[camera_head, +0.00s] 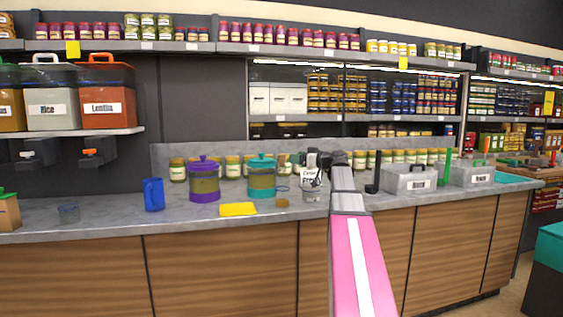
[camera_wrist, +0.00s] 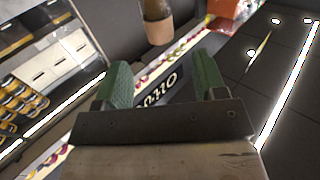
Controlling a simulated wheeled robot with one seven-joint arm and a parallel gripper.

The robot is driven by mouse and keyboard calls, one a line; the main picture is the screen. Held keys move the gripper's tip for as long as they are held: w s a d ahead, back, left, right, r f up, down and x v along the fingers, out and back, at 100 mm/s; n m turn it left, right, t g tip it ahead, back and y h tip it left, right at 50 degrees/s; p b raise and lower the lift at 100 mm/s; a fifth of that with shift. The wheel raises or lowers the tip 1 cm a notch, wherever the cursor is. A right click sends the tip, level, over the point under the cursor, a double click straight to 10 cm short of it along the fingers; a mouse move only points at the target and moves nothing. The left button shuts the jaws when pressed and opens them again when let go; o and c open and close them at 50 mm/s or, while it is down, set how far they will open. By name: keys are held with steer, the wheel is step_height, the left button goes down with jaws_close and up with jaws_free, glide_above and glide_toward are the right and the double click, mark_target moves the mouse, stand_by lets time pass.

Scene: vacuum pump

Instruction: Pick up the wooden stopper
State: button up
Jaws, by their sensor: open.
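A small round brown piece (camera_head: 282,203), which looks like the wooden stopper, lies on the grey counter in the head view, right of the yellow cloth. My gripper (camera_head: 316,160) is above the counter, up and to the right of that piece and apart from it. In the wrist view my gripper (camera_wrist: 158,88) has its two green fingers spread, with nothing between them. The wrist view faces shelves and ceiling lights, and the counter piece does not show there.
Jars line the back wall. A brown cylinder (camera_wrist: 158,30) hangs in the wrist view. The counter front is clear.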

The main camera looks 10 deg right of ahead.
mark_target(282, 156)
steer(key=x, duration=0.7)
steer(key=shift+w+a+f, duration=0.15)
steer(key=shift+w+a, duration=0.1)
steer(key=shift+a, duration=0.05)
steer(key=c, duration=1)
